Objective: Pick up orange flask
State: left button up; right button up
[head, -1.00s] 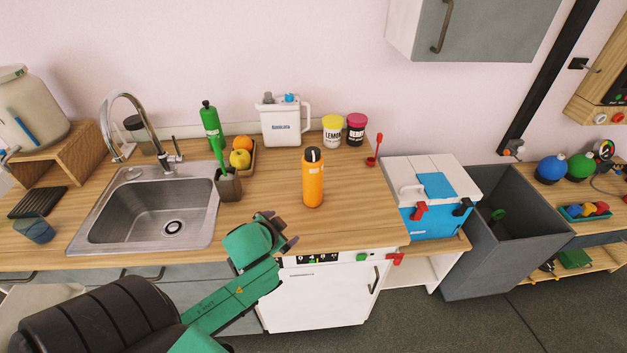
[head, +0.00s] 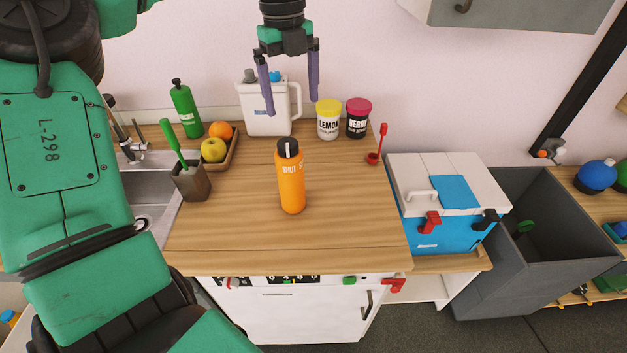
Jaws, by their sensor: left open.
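The orange flask (head: 291,185) stands upright on the wooden counter, with a black cap and a white mark on its top. My left gripper (head: 291,107) hangs in the upper middle of the head view, fingers pointing down. Its two purple fingers are spread apart with nothing between them. In the picture it is above the flask and in front of the white jug; it is clear of the flask. My right gripper does not show.
Behind the flask are a white jug (head: 268,122), a lemon jar (head: 328,121) and a berry jar (head: 357,119). A fruit tray (head: 233,150) and a brush holder (head: 191,184) stand left. A blue-and-white cooler (head: 430,237) is right. The counter around the flask is clear.

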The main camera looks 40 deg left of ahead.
pick_arm(q)
jog(key=p, duration=0.2)
send_over(288, 155)
jog(key=a, duration=0.2)
jog(key=f, duration=0.4)
jog(key=shift+w+d+f, duration=0.15)
jog(key=shift+d+f, duration=0.05)
jog(key=shift+f, duration=0.1)
jog(key=f, duration=0.1)
jog(key=w+f+p, duration=0.1)
jog(key=f, duration=0.1)
jog(key=shift+f, duration=0.1)
jog(key=f+p, duration=0.1)
jog(key=f, duration=0.1)
jog(key=f+p, duration=0.1)
jog(key=f, duration=0.1)
jog(key=shift+w+d+f+p, duration=0.15)
jog(key=shift+w+p, duration=0.05)
jog(key=shift+p, duration=0.1)
jog(key=shift+f, duration=0.35)
jog(key=shift+s+f, duration=0.1)
jog(key=c, duration=0.4)
grip_shut()
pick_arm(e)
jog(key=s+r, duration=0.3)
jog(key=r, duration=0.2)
